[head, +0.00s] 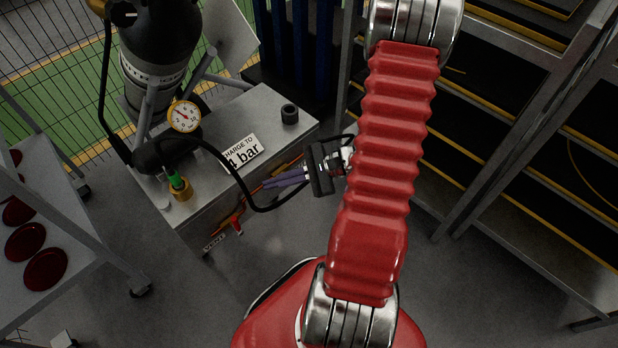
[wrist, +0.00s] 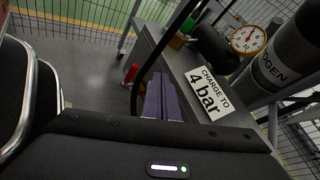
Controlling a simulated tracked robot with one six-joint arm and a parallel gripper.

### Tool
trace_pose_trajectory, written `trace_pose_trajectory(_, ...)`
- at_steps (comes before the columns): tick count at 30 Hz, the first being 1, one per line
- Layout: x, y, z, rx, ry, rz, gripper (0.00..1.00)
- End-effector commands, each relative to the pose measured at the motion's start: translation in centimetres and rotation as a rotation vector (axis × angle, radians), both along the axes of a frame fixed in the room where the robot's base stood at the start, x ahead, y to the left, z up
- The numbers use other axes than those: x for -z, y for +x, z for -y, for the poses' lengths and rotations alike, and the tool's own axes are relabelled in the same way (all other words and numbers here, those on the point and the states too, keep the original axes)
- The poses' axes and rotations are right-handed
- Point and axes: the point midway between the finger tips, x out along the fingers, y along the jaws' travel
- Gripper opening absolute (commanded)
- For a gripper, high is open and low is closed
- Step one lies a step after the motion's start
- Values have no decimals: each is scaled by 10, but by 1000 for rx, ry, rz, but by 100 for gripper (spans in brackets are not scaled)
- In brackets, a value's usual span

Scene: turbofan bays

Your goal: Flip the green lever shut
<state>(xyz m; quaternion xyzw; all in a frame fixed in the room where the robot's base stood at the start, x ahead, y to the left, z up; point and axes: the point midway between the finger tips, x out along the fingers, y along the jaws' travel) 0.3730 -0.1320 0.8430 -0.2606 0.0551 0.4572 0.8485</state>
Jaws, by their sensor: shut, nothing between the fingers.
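The green lever (head: 175,181) stands at a brass valve (head: 182,192) on the near left corner of the grey bench. In the wrist view the green lever (wrist: 188,26) is small, near the top, partly beside a dark hose. My gripper (head: 266,184), with purple fingers, is shut and empty. It is to the right of the green lever and apart from it, by the front edge of the bench. The shut fingers (wrist: 163,100) also show in the wrist view, pointing up the picture.
The grey bench (head: 228,115) bears a "charge to 4 bar" sign (head: 242,153), a gauge (head: 184,116) and a nitrogen bottle (head: 155,55). A black hose (head: 222,165) loops between valve and gripper. A red handle (head: 236,222) labelled VENT is on the bench front. Shelving (head: 500,130) stands right.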

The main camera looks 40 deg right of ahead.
Motion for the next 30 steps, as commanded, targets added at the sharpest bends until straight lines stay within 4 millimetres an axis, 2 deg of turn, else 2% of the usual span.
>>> trace_pose_trajectory(11, 64, -11, 69, 410, 239, -11, 0)
trace_pose_trajectory(18, 112, -33, 109, 678, 366, -13, 0)
trace_pose_trajectory(24, 150, -56, 134, 877, 447, -15, 0)
trace_pose_trajectory(30, 168, -68, 144, 968, 479, -18, 0)
